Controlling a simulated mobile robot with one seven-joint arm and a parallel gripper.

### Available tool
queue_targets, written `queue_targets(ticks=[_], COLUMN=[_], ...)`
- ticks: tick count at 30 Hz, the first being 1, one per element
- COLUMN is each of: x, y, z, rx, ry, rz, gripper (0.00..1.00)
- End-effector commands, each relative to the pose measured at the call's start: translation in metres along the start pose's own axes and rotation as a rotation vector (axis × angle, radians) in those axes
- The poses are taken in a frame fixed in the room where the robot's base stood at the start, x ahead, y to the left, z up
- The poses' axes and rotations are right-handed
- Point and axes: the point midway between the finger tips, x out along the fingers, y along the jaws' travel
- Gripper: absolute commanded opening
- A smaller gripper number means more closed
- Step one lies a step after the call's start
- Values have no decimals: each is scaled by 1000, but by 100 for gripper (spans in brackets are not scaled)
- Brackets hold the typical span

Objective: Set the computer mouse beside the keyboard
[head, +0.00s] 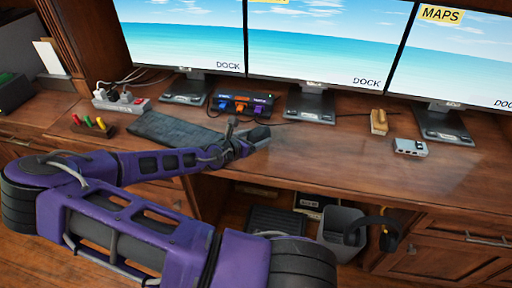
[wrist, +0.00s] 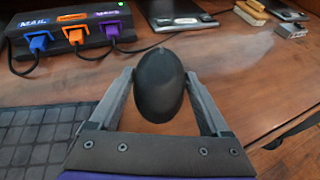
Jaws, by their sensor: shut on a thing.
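The black computer mouse (wrist: 159,88) sits between the two fingers of my gripper (wrist: 159,78) in the wrist view, with a finger along each side. In the head view my gripper (head: 250,138) is over the desk just right of the keyboard (head: 172,131), and the mouse is a small dark shape at its tip. The black keyboard also shows at the lower left of the wrist view (wrist: 35,135), apart from the mouse. My arm hides part of the keyboard's front in the head view. I cannot tell whether the mouse touches the desk.
A hub with coloured plugs (head: 242,104) stands behind the keyboard, its cables on the desk. Monitor stands (head: 311,104) line the back. A wooden block (head: 379,122) and a small grey box (head: 410,147) lie to the right. The desk (head: 320,150) between is clear.

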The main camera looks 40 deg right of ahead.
Motion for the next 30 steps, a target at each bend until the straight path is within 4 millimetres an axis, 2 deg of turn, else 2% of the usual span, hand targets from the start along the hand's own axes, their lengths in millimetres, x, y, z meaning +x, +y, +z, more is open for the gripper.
queue_targets(ticks=[9, 20, 21, 24, 30], x=[14, 16, 15, 15, 15], y=[0, 0, 0, 0, 0], z=[-34, -38, -37, -37, -36], rx=[0, -1, 0, 0, 1], ry=[0, -1, -1, 0, 0], rz=[-1, 1, 1, 0, 0], gripper=[22, 22, 86, 100, 100])
